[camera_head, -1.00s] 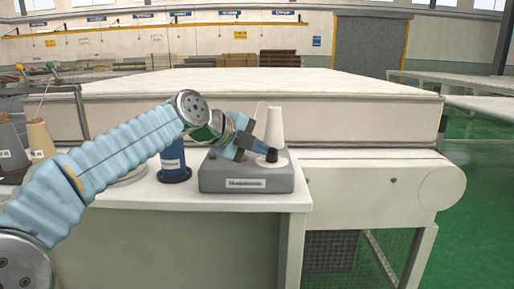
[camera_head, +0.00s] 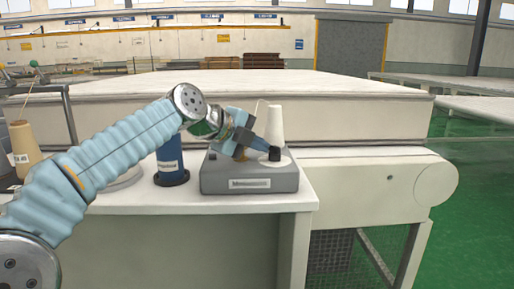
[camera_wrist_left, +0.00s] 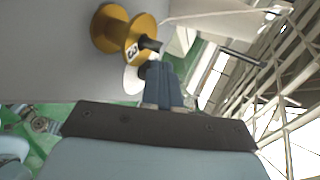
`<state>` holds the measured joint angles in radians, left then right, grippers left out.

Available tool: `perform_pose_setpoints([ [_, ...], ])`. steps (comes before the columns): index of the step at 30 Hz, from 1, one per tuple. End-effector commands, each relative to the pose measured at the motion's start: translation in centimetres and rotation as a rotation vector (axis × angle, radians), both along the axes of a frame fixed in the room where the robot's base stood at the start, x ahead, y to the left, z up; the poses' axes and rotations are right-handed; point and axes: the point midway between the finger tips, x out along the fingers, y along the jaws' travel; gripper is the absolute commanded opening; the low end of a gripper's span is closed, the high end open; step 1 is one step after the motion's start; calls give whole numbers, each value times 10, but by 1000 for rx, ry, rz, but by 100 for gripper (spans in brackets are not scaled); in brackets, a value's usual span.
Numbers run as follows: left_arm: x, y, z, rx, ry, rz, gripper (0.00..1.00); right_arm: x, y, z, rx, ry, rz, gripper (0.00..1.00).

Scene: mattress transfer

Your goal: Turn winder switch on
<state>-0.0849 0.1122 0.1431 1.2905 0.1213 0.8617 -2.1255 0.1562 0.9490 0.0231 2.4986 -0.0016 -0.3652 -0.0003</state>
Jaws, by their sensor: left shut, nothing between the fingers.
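The winder is a grey box (camera_head: 250,182) with a label on its front, standing on the white table. A black knob (camera_head: 275,154) sits on a white round plate at its top right, in front of a white cone (camera_head: 275,122). My left gripper (camera_head: 266,147) is shut and empty, its blue fingertips at the knob's left side. I cannot tell whether they touch it. In the left wrist view my shut fingers (camera_wrist_left: 156,72) point toward a gold spool (camera_wrist_left: 122,32) and small black parts, partly hidden. My right gripper is not in view.
A blue thread spool (camera_head: 171,165) stands left of the winder, close under my left arm. A tan thread cone (camera_head: 24,148) is at the far left. A long white mattress (camera_head: 270,110) lies behind. The table's right edge is just past the winder.

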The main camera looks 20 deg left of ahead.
Motion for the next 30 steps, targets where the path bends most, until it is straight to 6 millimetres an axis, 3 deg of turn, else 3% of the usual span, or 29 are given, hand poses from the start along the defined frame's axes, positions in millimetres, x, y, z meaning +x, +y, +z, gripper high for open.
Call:
perform_pose_setpoints([
  [9,10,3,-2,1,2,6,0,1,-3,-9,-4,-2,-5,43],
  [30,29,2,-1,0,1,5,0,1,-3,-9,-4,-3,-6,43],
])
